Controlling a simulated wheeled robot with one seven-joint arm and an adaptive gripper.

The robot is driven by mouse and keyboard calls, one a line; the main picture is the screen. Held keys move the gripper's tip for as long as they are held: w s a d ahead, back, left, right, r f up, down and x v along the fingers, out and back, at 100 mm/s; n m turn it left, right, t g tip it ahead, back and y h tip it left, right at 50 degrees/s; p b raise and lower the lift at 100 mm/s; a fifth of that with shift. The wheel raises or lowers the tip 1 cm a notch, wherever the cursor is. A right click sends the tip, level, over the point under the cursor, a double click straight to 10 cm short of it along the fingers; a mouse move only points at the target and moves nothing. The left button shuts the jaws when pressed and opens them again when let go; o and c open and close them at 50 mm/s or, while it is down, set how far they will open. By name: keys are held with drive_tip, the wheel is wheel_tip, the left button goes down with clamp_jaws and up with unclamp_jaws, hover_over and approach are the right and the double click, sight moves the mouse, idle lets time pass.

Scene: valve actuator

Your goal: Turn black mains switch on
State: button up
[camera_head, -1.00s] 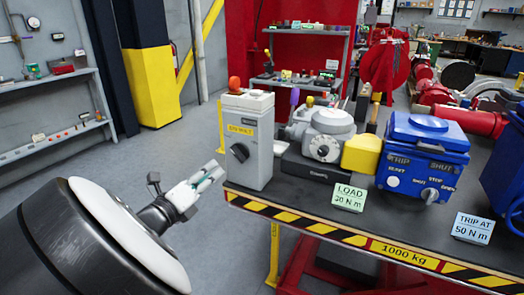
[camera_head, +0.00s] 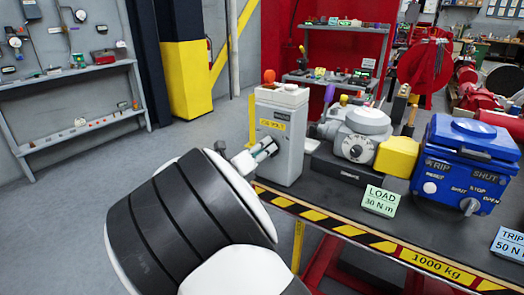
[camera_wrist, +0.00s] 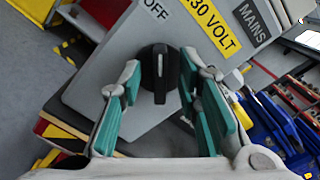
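The black mains switch (camera_wrist: 159,70) is a rotary knob with a white pointer line, on the front of the grey box. In the wrist view it lies between the fingertips of my gripper (camera_wrist: 163,85), which is open with teal pads on either side of it. I cannot tell whether a pad touches it. The pointer lies roughly along the finger direction, near the "OFF" marking (camera_wrist: 157,9). The grey box (camera_head: 278,140) stands upright at the table's left end. In the head view my gripper (camera_head: 268,148) is in front of the box and hides the knob.
A grey actuator (camera_head: 360,135) with a yellow block (camera_head: 397,157) and a blue control box (camera_head: 466,165) stand right of the grey box. A green load sign (camera_head: 380,201) is near the table's striped front edge (camera_head: 365,238). Floor to the left is clear.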

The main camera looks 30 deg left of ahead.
clamp_jaws()
drive_tip(key=shift+m, duration=0.5)
drive_tip(key=m, duration=0.3)
drive_tip(key=shift+d+b, duration=0.1)
drive_tip(key=shift+b, duration=0.25)
drive_tip(key=m+b, duration=0.3)
drive_tip(key=m, duration=0.1)
drive_tip(key=m+b, duration=0.3)
drive_tip(key=m, duration=0.2)
drive_tip(key=d+m+b, duration=0.1)
drive_tip(key=m+b, duration=0.2)
drive_tip(key=m, duration=0.1)
drive_tip(key=shift+s+f+m, duration=0.1)
drive_tip(key=shift+m, duration=0.2)
